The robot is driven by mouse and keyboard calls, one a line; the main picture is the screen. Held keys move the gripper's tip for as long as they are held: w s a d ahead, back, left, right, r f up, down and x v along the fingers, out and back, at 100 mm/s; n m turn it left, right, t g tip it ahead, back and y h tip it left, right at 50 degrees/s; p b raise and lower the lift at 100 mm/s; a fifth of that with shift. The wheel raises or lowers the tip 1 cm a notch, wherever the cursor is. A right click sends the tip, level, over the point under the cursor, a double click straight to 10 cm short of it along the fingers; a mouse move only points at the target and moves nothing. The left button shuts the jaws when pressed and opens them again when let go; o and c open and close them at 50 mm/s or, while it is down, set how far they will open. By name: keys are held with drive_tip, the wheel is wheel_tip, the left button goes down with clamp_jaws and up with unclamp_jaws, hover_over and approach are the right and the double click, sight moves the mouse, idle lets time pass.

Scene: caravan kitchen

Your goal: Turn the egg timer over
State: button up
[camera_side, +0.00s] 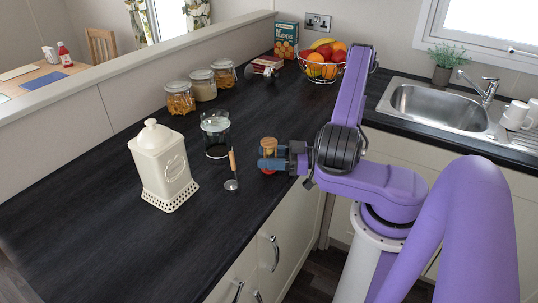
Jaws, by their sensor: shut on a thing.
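The egg timer (268,144) stands near the front edge of the dark worktop, with a wooden-looking top and a reddish lower part. My gripper (270,163) reaches it from the right and is shut on its middle. The fingers hide most of the timer's body. The timer looks upright; I cannot tell whether its base touches the worktop.
A ladle-like utensil (232,167) and a glass press (215,137) stand just left of the timer. A cream canister (162,165) is farther left. Glass jars (203,86), a fruit bowl (322,72) and a sink (435,105) are behind. The left front worktop is clear.

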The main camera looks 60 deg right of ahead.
drive_tip(key=shift+f, duration=0.1)
drive_tip(key=o, duration=0.9)
drive_tip(key=v, duration=1.7)
drive_tip(key=shift+s+d+f, duration=0.1)
drive_tip(key=shift+s, duration=0.05)
